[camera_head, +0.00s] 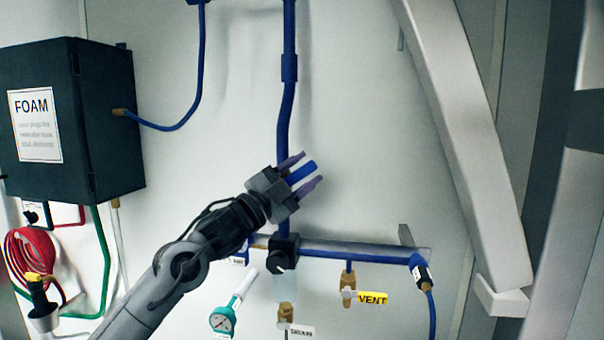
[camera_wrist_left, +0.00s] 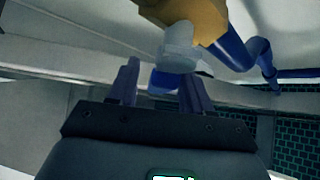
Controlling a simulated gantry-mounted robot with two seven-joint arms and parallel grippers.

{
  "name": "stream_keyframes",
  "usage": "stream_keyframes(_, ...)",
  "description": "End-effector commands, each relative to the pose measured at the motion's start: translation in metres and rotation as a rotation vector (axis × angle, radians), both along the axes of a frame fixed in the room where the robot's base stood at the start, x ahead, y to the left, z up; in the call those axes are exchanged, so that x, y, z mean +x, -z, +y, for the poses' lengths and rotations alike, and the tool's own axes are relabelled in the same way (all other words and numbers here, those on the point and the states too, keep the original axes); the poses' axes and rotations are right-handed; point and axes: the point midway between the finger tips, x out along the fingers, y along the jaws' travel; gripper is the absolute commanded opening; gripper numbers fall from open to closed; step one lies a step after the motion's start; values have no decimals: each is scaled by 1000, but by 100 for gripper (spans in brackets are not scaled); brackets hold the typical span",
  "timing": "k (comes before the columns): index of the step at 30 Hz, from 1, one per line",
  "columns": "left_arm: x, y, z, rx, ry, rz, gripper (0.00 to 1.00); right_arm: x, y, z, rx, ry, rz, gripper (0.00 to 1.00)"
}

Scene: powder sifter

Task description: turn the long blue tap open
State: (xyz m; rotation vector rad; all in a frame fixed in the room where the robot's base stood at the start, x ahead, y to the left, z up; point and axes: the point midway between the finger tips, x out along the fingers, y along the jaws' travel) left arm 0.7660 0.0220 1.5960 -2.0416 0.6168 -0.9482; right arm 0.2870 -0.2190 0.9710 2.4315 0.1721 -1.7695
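The long blue tap lever (camera_head: 302,173) shows as a short blue bar between the fingers of my left gripper (camera_head: 300,174), in front of the upright blue pipe. In the left wrist view the blue piece (camera_wrist_left: 164,80) sits between the two fingertips (camera_wrist_left: 160,85), below a pale nut and a brass valve body (camera_wrist_left: 190,17). The fingers are apart, one on each side of the blue piece, with gaps visible in the wrist view. The gripper hides most of the tap in the head view. My right gripper is in neither view.
A blue pipe (camera_head: 286,115) runs up the wall. A horizontal blue pipe (camera_head: 350,249) below carries a brass tap by the VENT label (camera_head: 373,298). A black FOAM box (camera_head: 100,130) hangs at left. A pale slanted beam (camera_head: 455,130) stands at right.

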Motion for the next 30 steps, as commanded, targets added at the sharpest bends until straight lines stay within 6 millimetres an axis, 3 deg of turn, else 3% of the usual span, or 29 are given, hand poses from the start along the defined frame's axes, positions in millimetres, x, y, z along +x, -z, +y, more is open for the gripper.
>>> stream_keyframes(14, -9, 9, 10, 0, 2, -2, 49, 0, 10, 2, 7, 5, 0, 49)
stream_keyframes(30, -58, 42, 66, 0, 1, -1, 49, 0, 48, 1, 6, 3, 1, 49)
